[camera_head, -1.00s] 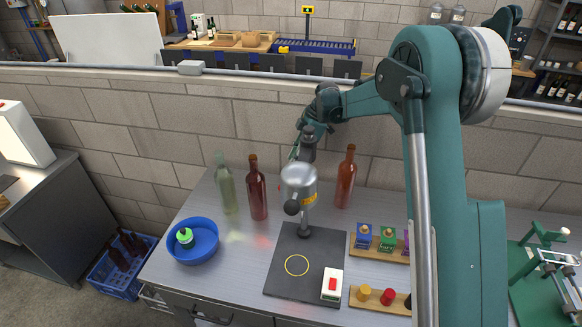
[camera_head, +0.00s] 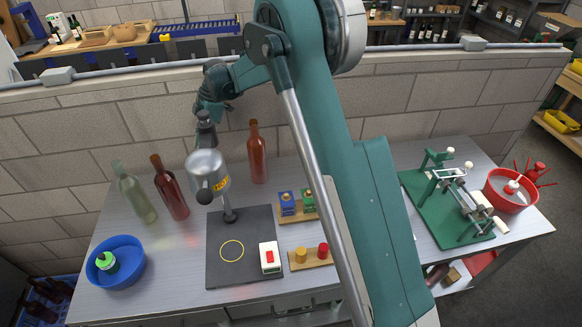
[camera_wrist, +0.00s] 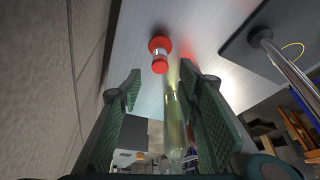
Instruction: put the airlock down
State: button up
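In the wrist view a small red piece with a pale, shiny middle, apparently the airlock (camera_wrist: 159,55), is on the grey worktop beyond my fingertips. Whether it stands or lies I cannot tell. My gripper (camera_wrist: 161,88) is open, its two green pads wide apart with nothing clamped between them. The red piece is clear of both pads. In the head view my wrist hangs at the back of the worktop, near the wall, and the fingers and the airlock are hidden behind the silver-headed stand.
The silver-headed stand (camera_head: 208,170) rises from a dark mat (camera_head: 225,268). A blue bowl (camera_head: 130,277) is front left. Wooden racks (camera_head: 312,260) and a green-based machine (camera_head: 432,215) are right.

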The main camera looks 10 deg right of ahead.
jog(key=s+d+r+m+t+h, duration=0.1)
jog(key=s+d+r+m+t, duration=0.4)
jog(key=s+d+r+m, duration=1.1)
jog(key=s+d+m+t+h, duration=0.1)
jog(key=s+d+m+t, duration=0.1)
jog(key=s+d, duration=1)
jog(key=s+d+m+t+h, duration=0.2)
jog(key=s+d+m, duration=0.2)
jog(key=s+d, duration=0.7)
jog(key=s+r, duration=0.1)
jog(key=s, duration=0.6)
jog(key=shift+d+m, duration=0.3)
jog(key=shift+d, duration=0.1)
jog(key=shift+f, duration=0.15)
notch_tip(320, 180, down, 6)
jog(key=b, duration=0.6)
